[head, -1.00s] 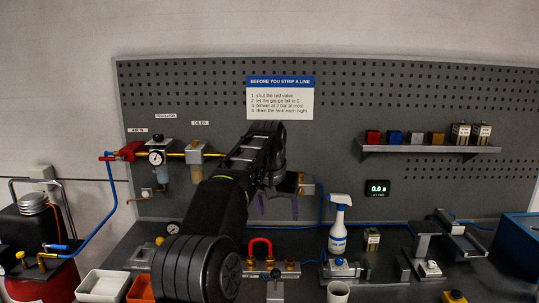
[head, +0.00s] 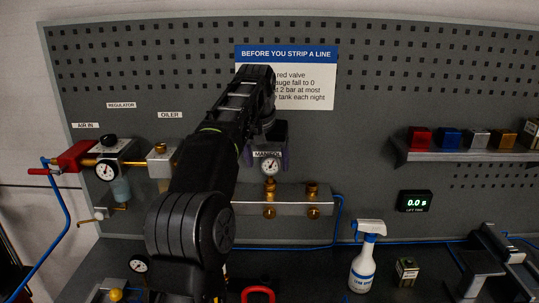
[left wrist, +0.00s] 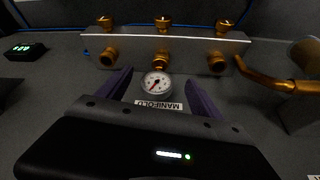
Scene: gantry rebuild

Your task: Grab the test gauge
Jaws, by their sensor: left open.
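A round white-faced gauge (head: 269,165) on a brass stem stands upright at the manifold (head: 240,208), under the MANIFOLD label. It also shows in the left wrist view (left wrist: 155,83). My left gripper (head: 266,154) is open, with one purple finger on each side of this gauge. In the left wrist view the gauge lies between the fingers (left wrist: 157,78), with visible space on both sides; contact is not seen. No label names either as the test gauge. My right gripper is not in view.
The regulator with its own gauge (head: 105,171) is left of my arm. Brass fittings (head: 312,190) stand on the manifold's right side. A spray bottle (head: 363,258) and a small box (head: 406,271) stand to the right. A shelf (head: 460,156) holds several blocks.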

